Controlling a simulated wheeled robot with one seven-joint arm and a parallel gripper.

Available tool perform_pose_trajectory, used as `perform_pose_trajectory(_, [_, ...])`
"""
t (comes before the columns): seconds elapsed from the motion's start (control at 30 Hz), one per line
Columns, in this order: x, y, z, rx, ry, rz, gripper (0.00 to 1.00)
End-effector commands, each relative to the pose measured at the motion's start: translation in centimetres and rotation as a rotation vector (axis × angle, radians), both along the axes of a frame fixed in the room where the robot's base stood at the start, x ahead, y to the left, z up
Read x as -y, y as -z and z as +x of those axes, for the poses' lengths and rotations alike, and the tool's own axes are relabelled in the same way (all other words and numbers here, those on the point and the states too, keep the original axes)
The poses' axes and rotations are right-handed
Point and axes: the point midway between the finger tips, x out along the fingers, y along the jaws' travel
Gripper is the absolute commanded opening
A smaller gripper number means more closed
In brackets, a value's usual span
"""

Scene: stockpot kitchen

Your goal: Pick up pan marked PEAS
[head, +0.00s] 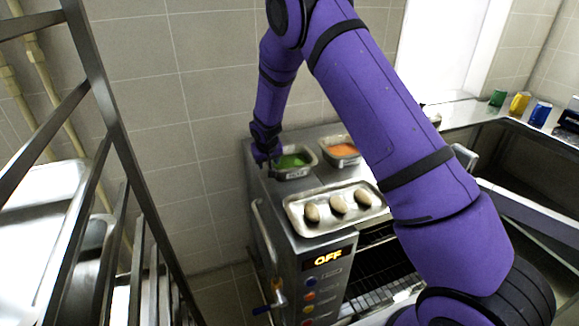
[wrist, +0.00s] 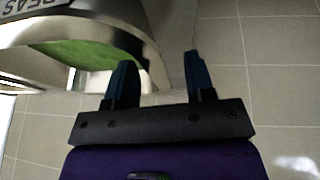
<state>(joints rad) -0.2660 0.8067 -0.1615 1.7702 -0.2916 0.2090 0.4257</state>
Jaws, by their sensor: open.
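The pan marked PEAS (wrist: 95,22) fills the upper left of the wrist view, with part of its label legible and green contents inside. In the head view this metal pan (head: 296,174) sits on top of the oven at its back left corner. My gripper (head: 271,166) is at the pan's left end. In the wrist view my gripper (wrist: 157,60) is open, with the left finger over the pan's end and the right finger outside it. The pan's end wall shows between the fingers; I cannot tell whether either finger touches it.
A pan with orange contents (head: 343,160) stands to the right. A tray (head: 325,222) with three potato-like items lies in front. The oven (head: 290,262) display reads OFF. A metal rack (head: 112,130) stands at left, and a tiled wall (head: 140,70) is behind.

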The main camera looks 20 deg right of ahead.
Motion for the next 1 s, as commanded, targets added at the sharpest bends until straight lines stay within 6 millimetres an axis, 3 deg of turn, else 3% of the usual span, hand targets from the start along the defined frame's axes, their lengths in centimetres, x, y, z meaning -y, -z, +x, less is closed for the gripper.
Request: perform_pose_trajectory(1.0, [0.12,1.23,0.32,0.000,0.000,0.000,0.49])
